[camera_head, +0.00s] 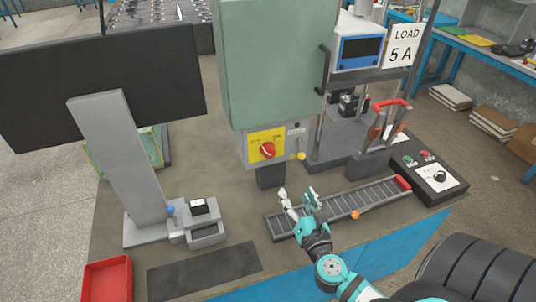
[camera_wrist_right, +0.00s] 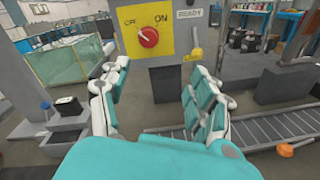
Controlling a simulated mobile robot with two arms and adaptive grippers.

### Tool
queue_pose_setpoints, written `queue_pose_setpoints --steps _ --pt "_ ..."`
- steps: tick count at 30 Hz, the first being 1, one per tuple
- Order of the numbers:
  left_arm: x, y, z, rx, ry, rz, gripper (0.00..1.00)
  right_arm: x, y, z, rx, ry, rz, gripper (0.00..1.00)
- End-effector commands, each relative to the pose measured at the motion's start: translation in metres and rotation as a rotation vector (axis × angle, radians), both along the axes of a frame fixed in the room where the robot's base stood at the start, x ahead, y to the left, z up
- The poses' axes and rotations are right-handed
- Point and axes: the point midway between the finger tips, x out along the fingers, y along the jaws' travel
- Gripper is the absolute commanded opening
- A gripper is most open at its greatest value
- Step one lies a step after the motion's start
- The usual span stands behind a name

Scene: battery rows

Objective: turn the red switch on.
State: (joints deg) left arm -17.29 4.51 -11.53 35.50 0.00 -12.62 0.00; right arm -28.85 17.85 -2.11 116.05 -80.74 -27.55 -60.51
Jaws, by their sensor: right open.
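The red switch (camera_head: 267,149) is a round red knob on a yellow plate (camera_head: 254,138) at the lower front of the green cabinet (camera_head: 266,60). In the right wrist view the red switch (camera_wrist_right: 148,37) is above and ahead of my fingers. The plate reads OFF at left and ON at right; a small pale mark on the knob seems to lean towards OFF. My right gripper (camera_head: 296,194) is open and empty, below and in front of the switch, apart from it. Its fingers (camera_wrist_right: 156,82) stand at both sides in the wrist view. My left gripper is not in view.
A yellow knob (camera_head: 301,156) sits right of the switch. A monitor stand (camera_head: 117,160), red tray (camera_head: 107,280) and control box (camera_head: 430,178) stand around. The dark mat (camera_head: 204,270) is bare.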

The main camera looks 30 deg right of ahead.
Motion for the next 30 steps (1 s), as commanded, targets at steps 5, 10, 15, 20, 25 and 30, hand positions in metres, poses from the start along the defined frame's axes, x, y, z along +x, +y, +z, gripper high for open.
queue_pose_setpoints --steps 5,10,15,20,25,30 --pt "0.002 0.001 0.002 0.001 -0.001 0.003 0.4 0.009 0.008 0.002 -0.202 0.029 0.078 0.63" --pt "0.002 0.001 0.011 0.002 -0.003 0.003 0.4 0.029 0.003 0.005 -0.208 0.029 0.08 0.63" --pt "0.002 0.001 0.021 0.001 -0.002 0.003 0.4 0.064 -0.005 0.006 -0.204 0.028 0.078 0.63" --pt "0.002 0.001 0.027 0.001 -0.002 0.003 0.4 0.098 -0.013 0.005 -0.203 0.028 0.077 0.63" --pt "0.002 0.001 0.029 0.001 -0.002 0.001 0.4 0.133 -0.022 0.003 -0.202 0.029 0.077 0.63" --pt "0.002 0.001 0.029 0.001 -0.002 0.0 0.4 0.159 -0.028 0.002 -0.202 0.029 0.079 0.63"
